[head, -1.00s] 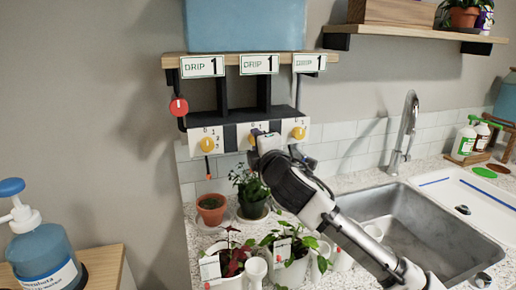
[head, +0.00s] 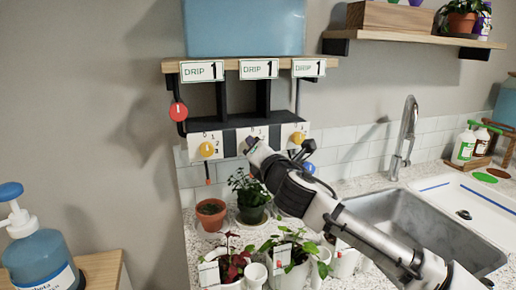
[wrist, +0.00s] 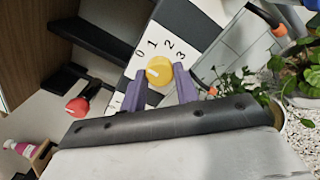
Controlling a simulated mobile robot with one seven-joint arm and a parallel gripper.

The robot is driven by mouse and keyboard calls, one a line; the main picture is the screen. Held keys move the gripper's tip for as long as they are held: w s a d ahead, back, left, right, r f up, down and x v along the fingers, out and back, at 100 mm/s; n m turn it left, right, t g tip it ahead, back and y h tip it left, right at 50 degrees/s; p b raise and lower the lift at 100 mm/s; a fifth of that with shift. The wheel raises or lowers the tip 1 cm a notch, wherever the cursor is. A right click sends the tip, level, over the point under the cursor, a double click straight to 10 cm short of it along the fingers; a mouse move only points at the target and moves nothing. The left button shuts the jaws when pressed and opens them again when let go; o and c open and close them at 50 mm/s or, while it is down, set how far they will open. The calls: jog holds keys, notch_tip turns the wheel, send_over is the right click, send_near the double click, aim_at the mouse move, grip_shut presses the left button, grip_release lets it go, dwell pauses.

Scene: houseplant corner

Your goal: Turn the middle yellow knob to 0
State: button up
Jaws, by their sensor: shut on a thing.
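The white panel (head: 230,141) carries yellow knobs in a row. The left knob (head: 207,149) and right knob (head: 298,138) show in the head view; the middle knob is hidden behind my gripper (head: 252,146). In the wrist view the middle yellow knob (wrist: 159,70) sits between the two purple fingers of my gripper (wrist: 158,88), which is shut on it. The numbers 0, 1, 2 and 3 curve around the knob. A pale mark shows on its left side, but I cannot tell its exact number. The middle sign (head: 259,68) reads DRIP 1.
Potted plants (head: 249,197) stand on the counter below. The sink (head: 420,225) is at the right. A blue tank (head: 243,28) stands on the shelf above.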

dwell(0.5)
jog(key=o, duration=1)
jog(key=shift+b+v, duration=1.25)
jog(key=shift+v, duration=5.7)
